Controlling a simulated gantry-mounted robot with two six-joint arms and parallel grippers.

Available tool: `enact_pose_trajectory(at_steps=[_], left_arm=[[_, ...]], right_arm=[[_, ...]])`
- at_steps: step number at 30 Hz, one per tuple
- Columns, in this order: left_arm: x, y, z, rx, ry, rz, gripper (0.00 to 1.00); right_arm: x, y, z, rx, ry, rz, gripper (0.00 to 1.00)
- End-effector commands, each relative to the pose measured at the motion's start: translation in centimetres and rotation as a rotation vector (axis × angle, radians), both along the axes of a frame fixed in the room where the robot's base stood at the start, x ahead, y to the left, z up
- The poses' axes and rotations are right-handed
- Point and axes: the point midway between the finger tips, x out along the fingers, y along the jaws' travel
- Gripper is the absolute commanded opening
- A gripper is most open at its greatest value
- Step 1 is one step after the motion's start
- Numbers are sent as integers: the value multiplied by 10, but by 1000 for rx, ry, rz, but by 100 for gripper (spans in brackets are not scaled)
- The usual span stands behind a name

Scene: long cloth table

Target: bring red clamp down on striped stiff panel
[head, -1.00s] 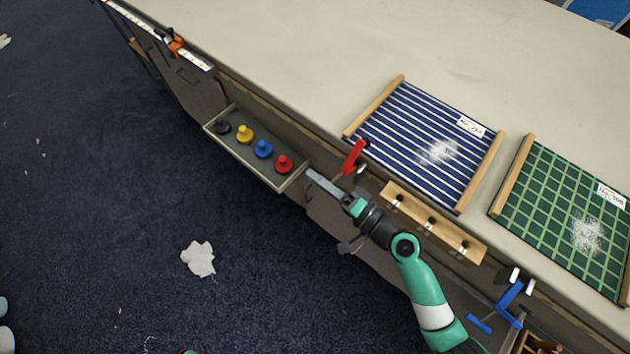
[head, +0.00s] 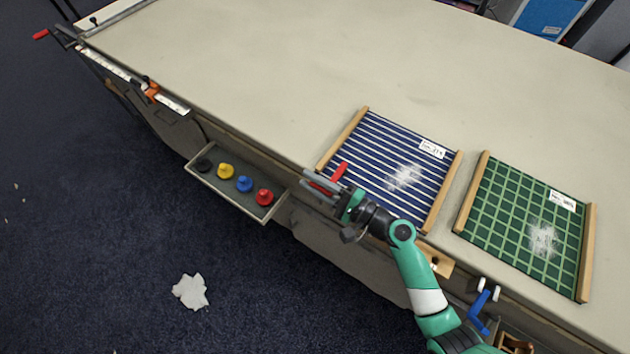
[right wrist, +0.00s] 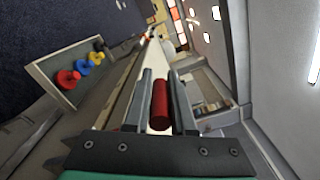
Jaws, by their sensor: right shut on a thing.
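The red clamp (head: 339,174) stands at the front edge of the table, by the near left corner of the striped stiff panel (head: 385,180). The panel is dark blue with white stripes, wooden side rails and a white label, and lies flat on the table. My right gripper (head: 315,182) is shut on the clamp's red handle. In the right wrist view the handle (right wrist: 160,105) sits between the two fingers. The clamp's lower part is hidden behind my gripper, so I cannot tell whether it touches the panel. My left gripper is not in view.
A green checked panel (head: 525,225) lies to the right. A tray (head: 222,190) with several coloured knobs hangs at the table's front. A blue clamp (head: 482,310) and a wooden block (head: 436,262) are near the front edge. The table (head: 250,90) behind is clear.

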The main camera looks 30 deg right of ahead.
Motion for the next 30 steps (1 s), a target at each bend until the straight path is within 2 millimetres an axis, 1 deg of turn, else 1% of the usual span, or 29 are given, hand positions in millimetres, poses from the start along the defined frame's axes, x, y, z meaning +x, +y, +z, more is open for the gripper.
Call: enact_pose_trajectory(at_steps=[1,18,19,23,24,30], left_arm=[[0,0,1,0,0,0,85],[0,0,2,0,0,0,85],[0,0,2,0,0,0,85],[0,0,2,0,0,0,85],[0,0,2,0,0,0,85],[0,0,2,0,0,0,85]], right_arm=[[1,-4,-1,-6,3,-11,0],[3,-7,-2,-12,3,-17,0],[3,-7,-2,-12,3,-17,25],[3,-7,-2,-11,2,-18,49],[3,-7,-1,-10,1,-17,52],[3,-6,0,-9,-1,-14,52]])
